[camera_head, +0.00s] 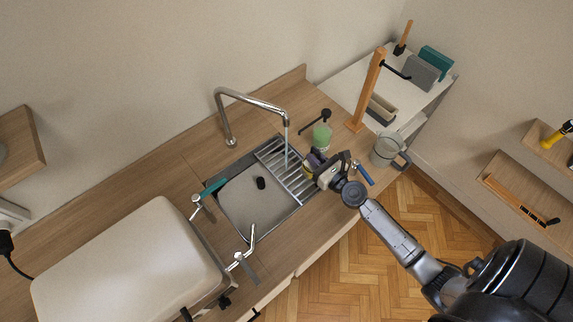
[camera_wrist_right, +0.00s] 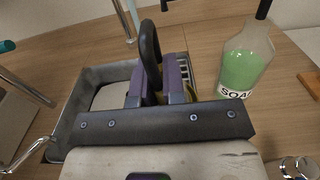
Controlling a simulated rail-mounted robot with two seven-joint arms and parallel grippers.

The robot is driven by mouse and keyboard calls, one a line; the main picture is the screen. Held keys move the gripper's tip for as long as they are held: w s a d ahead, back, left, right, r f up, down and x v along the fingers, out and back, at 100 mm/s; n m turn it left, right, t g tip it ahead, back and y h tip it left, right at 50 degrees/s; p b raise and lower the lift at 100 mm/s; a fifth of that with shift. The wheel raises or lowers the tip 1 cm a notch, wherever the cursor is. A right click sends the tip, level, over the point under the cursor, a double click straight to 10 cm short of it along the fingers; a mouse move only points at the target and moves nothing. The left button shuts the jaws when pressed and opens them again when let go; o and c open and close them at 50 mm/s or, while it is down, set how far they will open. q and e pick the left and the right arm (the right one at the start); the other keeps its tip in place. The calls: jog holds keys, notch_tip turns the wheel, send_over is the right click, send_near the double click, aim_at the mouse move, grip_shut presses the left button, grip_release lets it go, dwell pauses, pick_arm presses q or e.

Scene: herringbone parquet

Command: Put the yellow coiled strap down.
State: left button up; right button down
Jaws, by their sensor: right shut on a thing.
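My right gripper (camera_head: 317,161) is over the right end of the sink's slatted rack (camera_head: 272,153), beside the soap bottle. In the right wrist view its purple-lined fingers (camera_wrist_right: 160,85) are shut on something. A dark loop (camera_wrist_right: 150,50) rises between them. A little of the yellow coiled strap (camera_wrist_right: 194,91) shows behind the fingers, and a small yellow patch of it (camera_head: 308,171) shows beside the gripper in the head view. The fingers hide most of it. I cannot tell whether it touches the rack. My left gripper is not in view.
The green soap bottle (camera_head: 322,137) stands close behind the gripper. A glass jug (camera_head: 386,150) and a blue-handled item (camera_head: 363,174) are to its right. The tap (camera_head: 252,98) arches over the sink (camera_head: 235,207). A large pale box (camera_head: 130,265) fills the counter's left.

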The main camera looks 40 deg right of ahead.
jog(key=w+a+f+b, duration=0.1)
jog(key=w+f+b, duration=0.1)
jog(key=w+f, duration=0.1)
jog(key=w+a+f+b, duration=0.1)
jog(key=w+f+b, duration=0.4)
jog(key=w+f, duration=0.1)
jog(key=w, duration=0.1)
jog(key=shift+a+f, duration=0.2)
jog(key=shift+a, duration=0.2)
jog(key=shift+f+b, duration=0.45)
jog(key=shift+b, duration=0.05)
jog(key=shift+r, duration=0.1)
jog(key=shift+f, duration=0.3)
jog(key=c, duration=1.2)
grip_release()
jog(key=shift+r, duration=0.1)
